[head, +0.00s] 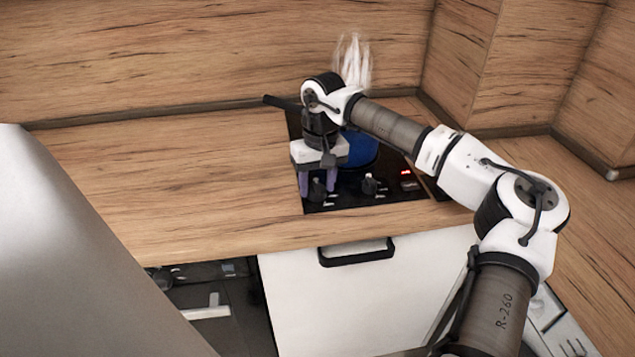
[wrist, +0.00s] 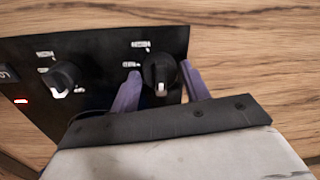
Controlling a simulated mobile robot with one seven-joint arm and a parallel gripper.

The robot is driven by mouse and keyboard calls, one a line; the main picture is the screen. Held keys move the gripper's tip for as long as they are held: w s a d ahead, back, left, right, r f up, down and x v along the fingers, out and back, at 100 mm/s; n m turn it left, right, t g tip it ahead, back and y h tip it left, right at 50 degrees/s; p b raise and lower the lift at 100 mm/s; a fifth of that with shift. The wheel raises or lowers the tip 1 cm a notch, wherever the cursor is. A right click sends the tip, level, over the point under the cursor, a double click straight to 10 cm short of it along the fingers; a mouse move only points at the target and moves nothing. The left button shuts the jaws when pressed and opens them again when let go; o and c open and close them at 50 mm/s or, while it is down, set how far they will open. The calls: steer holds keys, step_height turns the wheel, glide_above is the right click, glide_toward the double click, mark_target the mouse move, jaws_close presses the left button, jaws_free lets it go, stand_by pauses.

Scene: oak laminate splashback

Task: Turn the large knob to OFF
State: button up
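Two black knobs are on the black hob panel. One knob (wrist: 160,70) is between the purple fingers of my gripper (wrist: 160,88) in the wrist view; a pale mark shows on its near side. In the head view this knob (head: 318,190) is partly hidden by my gripper (head: 318,177). My gripper points down and its fingers are apart, with a gap on the left of the knob; contact on the right is unclear. The other knob (wrist: 66,76) stands clear to the left in the wrist view, and to the right in the head view (head: 369,184). Labels are unreadable.
A blue pot (head: 361,152) stands on the hob behind my gripper, with white steam (head: 354,62) above and a dark handle (head: 284,103) reaching left. A red light (head: 406,172) glows on the panel. The wooden counter (head: 180,170) left of the hob is clear.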

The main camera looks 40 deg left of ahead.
mark_target(321, 187)
steer(key=shift+o, duration=1.2)
step_height(321, 187, up, 14)
steer(key=b, duration=0.1)
steer(key=shift+w+d+b, duration=0.2)
steer(key=shift+w+b, duration=0.1)
steer(key=shift+w, duration=0.05)
steer(key=shift+f, duration=0.15)
